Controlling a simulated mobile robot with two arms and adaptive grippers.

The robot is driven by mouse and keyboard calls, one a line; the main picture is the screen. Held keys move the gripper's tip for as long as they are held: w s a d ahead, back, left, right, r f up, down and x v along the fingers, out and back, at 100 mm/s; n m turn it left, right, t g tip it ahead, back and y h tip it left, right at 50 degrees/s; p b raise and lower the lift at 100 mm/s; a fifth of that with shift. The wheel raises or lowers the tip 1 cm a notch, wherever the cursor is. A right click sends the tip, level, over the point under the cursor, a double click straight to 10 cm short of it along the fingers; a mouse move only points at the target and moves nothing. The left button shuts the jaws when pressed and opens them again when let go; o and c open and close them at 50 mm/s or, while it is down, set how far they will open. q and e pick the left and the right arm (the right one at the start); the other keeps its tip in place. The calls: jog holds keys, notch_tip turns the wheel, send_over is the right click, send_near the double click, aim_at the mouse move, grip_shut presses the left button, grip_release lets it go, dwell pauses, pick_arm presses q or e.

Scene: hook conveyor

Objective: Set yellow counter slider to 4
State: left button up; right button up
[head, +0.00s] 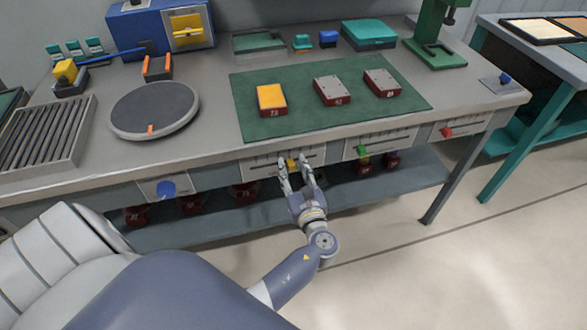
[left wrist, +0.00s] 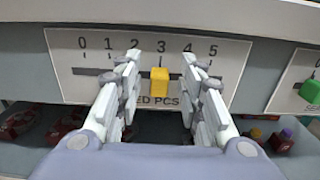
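The yellow counter slider (head: 292,164) sits on a white scale panel (head: 262,168) on the front of the workbench. In the left wrist view the yellow slider knob (left wrist: 159,81) stands at the 3 mark of the panel (left wrist: 75,62), whose scale runs from 0 to 5. My left gripper (head: 297,163) is in front of the panel. In the left wrist view its fingers (left wrist: 160,78) are open, one on each side of the knob, with a visible gap on both sides. My right gripper is not in view.
A green slider (head: 362,150) and a red slider (head: 447,132) are on panels to the right along the same bench front. A blue knob (head: 166,188) is on the left. Below, a shelf (head: 330,195) holds several dark red items.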

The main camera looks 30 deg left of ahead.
pick_arm(q)
grip_shut()
jog(key=shift+w+d, duration=1)
jog(key=shift+w, duration=0.2)
jog(key=shift+o, duration=1)
grip_release()
jog(key=shift+s+d, duration=0.1)
jog(key=v, duration=1.1)
jog(key=shift+s+d, duration=0.3)
